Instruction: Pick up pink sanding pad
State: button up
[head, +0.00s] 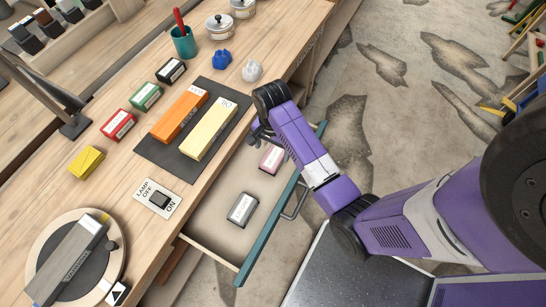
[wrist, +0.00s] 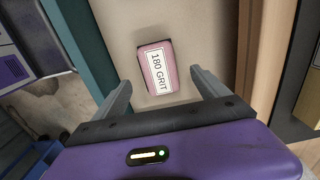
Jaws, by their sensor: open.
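The pink sanding pad (head: 271,159) lies in the open drawer (head: 211,231), towards its far end in the head view. In the wrist view the pink pad (wrist: 155,68) bears a white label reading "180 GRIT". My gripper (head: 262,135) is over the far part of the drawer, near the pad. In the wrist view my gripper (wrist: 160,86) is open, with one finger on each side of the pad's near end. The jaws are empty. I cannot tell the exact height of the fingers above the pad.
A grey pad (head: 242,209) lies nearer in the same drawer. The drawer's teal front (head: 262,240) and side walls stand close around. The workbench (head: 130,160) above holds colored blocks, sharpening stones on a dark mat (head: 160,149), a lamp switch and a turntable.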

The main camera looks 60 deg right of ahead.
aim_at(273, 157)
notch_tip(273, 157, down, 6)
jog(key=shift+s+d, duration=0.1)
jog(key=shift+d, duration=0.05)
dwell(0.3)
jog(key=c, duration=1.5)
